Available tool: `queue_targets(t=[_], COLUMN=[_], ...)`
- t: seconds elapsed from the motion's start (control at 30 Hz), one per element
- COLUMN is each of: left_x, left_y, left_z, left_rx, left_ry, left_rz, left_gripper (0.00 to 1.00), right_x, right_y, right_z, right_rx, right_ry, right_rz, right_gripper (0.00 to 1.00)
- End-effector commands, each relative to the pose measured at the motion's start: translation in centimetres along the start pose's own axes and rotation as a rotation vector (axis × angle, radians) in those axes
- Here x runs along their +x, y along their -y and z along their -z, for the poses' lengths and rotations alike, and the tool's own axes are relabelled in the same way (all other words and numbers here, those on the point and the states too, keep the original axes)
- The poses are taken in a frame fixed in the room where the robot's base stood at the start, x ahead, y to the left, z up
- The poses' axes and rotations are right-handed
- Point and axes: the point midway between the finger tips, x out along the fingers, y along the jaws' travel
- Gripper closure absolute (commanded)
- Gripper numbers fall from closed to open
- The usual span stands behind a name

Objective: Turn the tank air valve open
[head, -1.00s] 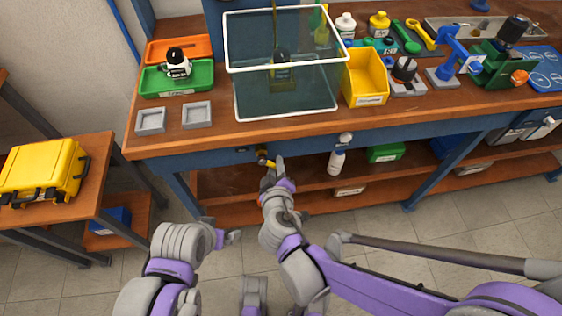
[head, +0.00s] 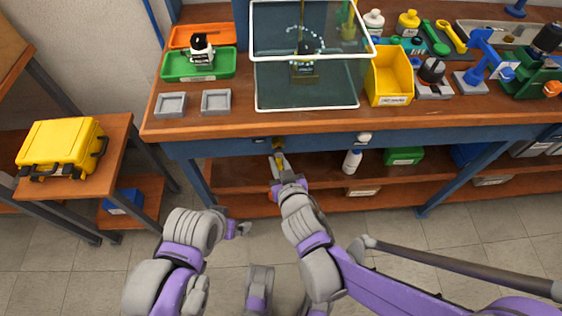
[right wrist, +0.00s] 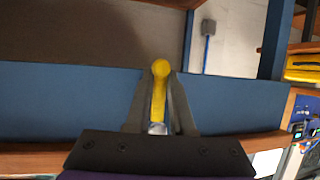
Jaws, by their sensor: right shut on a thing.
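The tank air valve has a yellow lever (head: 279,146) on the blue front rail of the bench, below the glass tank (head: 306,107). My right gripper (head: 278,157) is shut on the lever. In the right wrist view the yellow lever (right wrist: 159,95) lies between both fingers, its round end at the blue rail. In the head view the lever points down, towards the gripper. Pale bubble-like dots show in the tank around a small dark object (head: 305,68). My left gripper (head: 243,229) hangs away from the bench, too small to read.
A yellow bin (head: 390,85), green tray (head: 188,75) and two small grey trays (head: 170,105) stand on the benchtop. A yellow case (head: 62,147) lies on the side table at left. A white bottle (head: 352,161) stands on the lower shelf. The floor in front is clear.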

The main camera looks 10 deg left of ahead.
Motion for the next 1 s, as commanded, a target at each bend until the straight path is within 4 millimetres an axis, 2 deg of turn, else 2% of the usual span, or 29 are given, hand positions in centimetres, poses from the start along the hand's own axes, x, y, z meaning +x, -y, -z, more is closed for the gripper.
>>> queue_targets(t=[0.5,0.53,0.67,1.0], left_x=[0.06,0.06,0.06,-0.06], left_y=[0.0,0.0,0.0,0.0], left_z=[-0.02,-0.02,-0.02,0.02], left_rx=[0.0,0.0,0.0,0.0], left_ry=[0.0,0.0,0.0,0.0], left_rz=[0.0,0.0,0.0,0.0], left_gripper=[0.0,0.0,0.0,0.0], right_x=[0.0,0.0,0.01,-0.26], right_y=[0.12,0.12,0.12,0.1], right_z=[0.01,0.01,0.01,0.04], right_rx=[0.016,0.016,0.016,0.015], right_ry=[-0.003,-0.003,-0.003,-0.003], right_rz=[0.007,0.007,0.007,0.007], right_gripper=[1.0,0.74,0.5,0.49])
